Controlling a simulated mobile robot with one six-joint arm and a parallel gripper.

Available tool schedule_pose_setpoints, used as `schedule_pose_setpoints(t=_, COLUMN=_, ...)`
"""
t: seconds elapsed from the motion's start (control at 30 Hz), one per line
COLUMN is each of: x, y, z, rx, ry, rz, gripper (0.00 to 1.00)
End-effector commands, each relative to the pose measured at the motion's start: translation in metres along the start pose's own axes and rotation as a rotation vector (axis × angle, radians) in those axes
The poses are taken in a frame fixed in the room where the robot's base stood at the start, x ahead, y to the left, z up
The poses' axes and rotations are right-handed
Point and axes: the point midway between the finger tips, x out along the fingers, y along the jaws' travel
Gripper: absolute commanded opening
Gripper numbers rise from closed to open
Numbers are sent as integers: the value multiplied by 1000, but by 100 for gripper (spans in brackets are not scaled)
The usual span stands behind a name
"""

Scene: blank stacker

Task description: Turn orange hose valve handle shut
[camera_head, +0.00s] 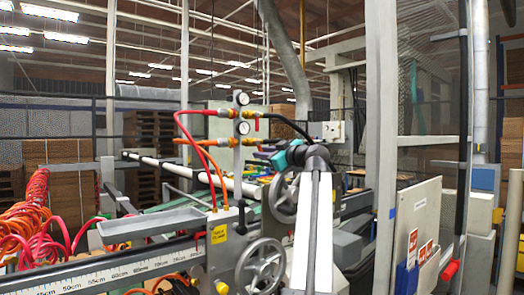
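A grey upright block with two round gauges (242,112) stands left of centre. A red hose (190,113) joins its upper left side through a brass-coloured fitting. An orange hose (199,147) joins lower down on the same side. A small red tab (257,124) shows on the block's right side. I cannot make out for sure which part is the orange hose's valve handle, or its position. My arm reaches in from the bottom, right of the block, ending near a teal and black part (289,157). The fingertips are too small and hidden to tell apart.
Two grey handwheels (262,266) and a ruled rail (135,265) stand below the block. Coiled red and orange hoses (30,225) hang at the left. A black hose (292,124) arches right of the gauges. A grey post (381,130) and white panel (417,222) stand at the right.

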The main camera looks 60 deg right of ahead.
Motion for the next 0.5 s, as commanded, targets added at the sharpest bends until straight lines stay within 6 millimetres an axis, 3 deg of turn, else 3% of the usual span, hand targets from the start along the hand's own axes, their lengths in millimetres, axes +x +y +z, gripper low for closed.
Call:
schedule_pose_setpoints(t=0.47, x=10, y=0, z=0, rx=0, ry=0, rz=1, gripper=20)
schedule_pose_setpoints(t=0.5, x=10, y=0, z=0, rx=0, ry=0, rz=1, gripper=14)
